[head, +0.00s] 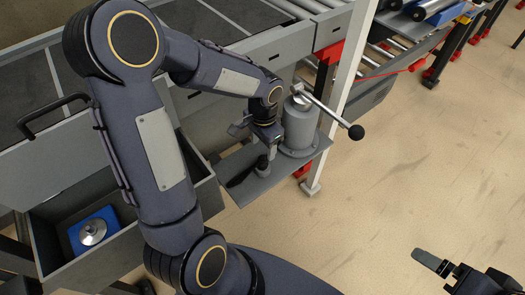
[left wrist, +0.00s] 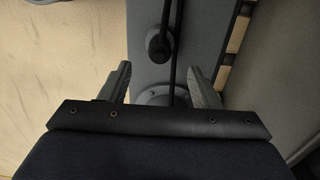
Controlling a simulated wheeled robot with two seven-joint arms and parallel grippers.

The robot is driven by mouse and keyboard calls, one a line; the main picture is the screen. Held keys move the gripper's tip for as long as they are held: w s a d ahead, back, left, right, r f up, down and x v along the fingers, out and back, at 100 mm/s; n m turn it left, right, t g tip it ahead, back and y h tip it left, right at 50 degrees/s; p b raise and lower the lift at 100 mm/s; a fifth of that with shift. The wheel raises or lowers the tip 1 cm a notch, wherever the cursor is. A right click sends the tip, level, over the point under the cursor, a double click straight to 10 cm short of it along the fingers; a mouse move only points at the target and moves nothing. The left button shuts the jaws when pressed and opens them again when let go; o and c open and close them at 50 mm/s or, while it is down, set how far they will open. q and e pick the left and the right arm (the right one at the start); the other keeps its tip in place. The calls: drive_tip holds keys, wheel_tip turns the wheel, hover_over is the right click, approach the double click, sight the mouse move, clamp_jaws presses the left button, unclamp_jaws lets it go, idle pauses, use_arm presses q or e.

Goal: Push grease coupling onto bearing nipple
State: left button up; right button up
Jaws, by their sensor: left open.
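My left gripper (head: 264,138) is open above a grey shelf plate (head: 262,186), beside the grey cylindrical grease pump (head: 299,127). A small dark upright fitting (head: 262,164), perhaps the grease coupling, stands on the plate just below the gripper. In the left wrist view the open fingers (left wrist: 160,85) are either side of a round grey part (left wrist: 154,97) and a black hose or rod (left wrist: 172,65); a dark knob-like part (left wrist: 158,46) lies beyond them. I cannot make out the bearing nipple. My right gripper (head: 436,264) is at the bottom right, partly cut off.
The pump's lever, with a black ball end (head: 356,132), sticks out to the right. An open grey drawer (head: 97,268) at left holds a blue block (head: 76,236) with a metal disc (head: 92,232). Open floor lies at right.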

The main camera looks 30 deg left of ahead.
sight(263, 159)
use_arm(q)
wheel_tip(263, 159, down, 7)
drive_tip(key=shift+f+b, duration=0.15)
drive_tip(key=shift+b, duration=0.75)
drive_tip(key=shift+c, duration=0.5)
drive_tip(key=c, duration=1.1)
drive_tip(key=shift+r+p, duration=1.2)
drive_tip(key=shift+r, duration=0.25)
drive_tip(key=shift+r+p, duration=1.65)
drive_tip(key=shift+r, duration=0.35)
drive_tip(key=o, duration=0.6)
drive_tip(key=c, duration=0.3)
